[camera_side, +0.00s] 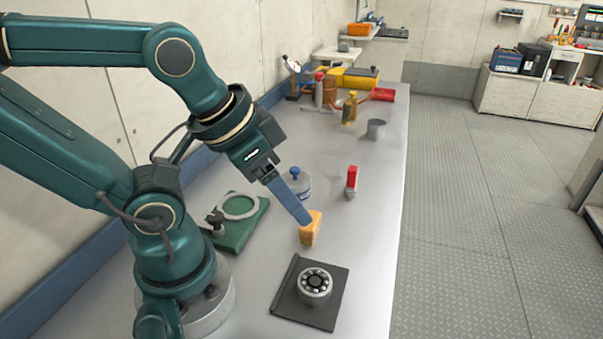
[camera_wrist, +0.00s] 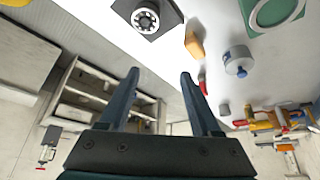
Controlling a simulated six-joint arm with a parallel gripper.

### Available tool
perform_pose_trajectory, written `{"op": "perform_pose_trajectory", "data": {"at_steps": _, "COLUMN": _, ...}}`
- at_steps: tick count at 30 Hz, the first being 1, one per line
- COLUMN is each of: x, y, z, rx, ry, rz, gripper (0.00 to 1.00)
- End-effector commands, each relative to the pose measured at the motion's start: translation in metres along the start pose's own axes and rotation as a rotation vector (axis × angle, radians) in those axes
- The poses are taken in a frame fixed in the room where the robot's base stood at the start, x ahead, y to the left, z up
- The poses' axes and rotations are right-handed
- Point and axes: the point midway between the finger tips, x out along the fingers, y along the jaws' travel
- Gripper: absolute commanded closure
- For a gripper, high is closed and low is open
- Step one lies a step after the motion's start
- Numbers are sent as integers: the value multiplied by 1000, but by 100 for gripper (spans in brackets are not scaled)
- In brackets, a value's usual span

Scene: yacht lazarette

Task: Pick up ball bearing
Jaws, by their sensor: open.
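The ball bearing (camera_side: 315,284) is a round metal ring with dark balls and a dark centre. It lies on a square dark pad (camera_side: 285,302) near the front of the bench. It also shows at the top of the wrist view (camera_wrist: 145,20), beyond the fingertips. My gripper (camera_side: 305,222) is above and behind the bearing in the side view, apart from it, with its tip in front of or close to an orange block. In the wrist view my two blue fingers (camera_wrist: 158,75) are spread with nothing between them.
The orange block (camera_side: 311,229) stands behind the pad. A green fixture with a ring (camera_side: 240,221), a blue-knobbed container (camera_side: 296,184) and a red-topped piece (camera_side: 352,180) stand nearby. A grey cup (camera_side: 376,129) and several tools are farther back. The bench's right side is clear.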

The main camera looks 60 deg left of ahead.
Motion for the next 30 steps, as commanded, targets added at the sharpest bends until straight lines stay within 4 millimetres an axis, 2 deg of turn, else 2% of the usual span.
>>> {"op": "perform_pose_trajectory", "data": {"at_steps": 1, "x": 0, "y": 0, "z": 0, "rx": 0, "ry": 0, "rz": 0, "gripper": 12}}
{"op": "perform_pose_trajectory", "data": {"at_steps": 2, "x": 0, "y": 0, "z": 0, "rx": 0, "ry": 0, "rz": 0, "gripper": 0}}
{"op": "perform_pose_trajectory", "data": {"at_steps": 13, "x": -6, "y": 0, "z": -4, "rx": 0, "ry": 2, "rz": 0, "gripper": 0}}
{"op": "perform_pose_trajectory", "data": {"at_steps": 23, "x": -47, "y": -1, "z": -27, "rx": -1, "ry": 7, "rz": -3, "gripper": 0}}
{"op": "perform_pose_trajectory", "data": {"at_steps": 30, "x": -41, "y": -43, "z": -89, "rx": -5, "ry": 226, "rz": -182, "gripper": 0}}
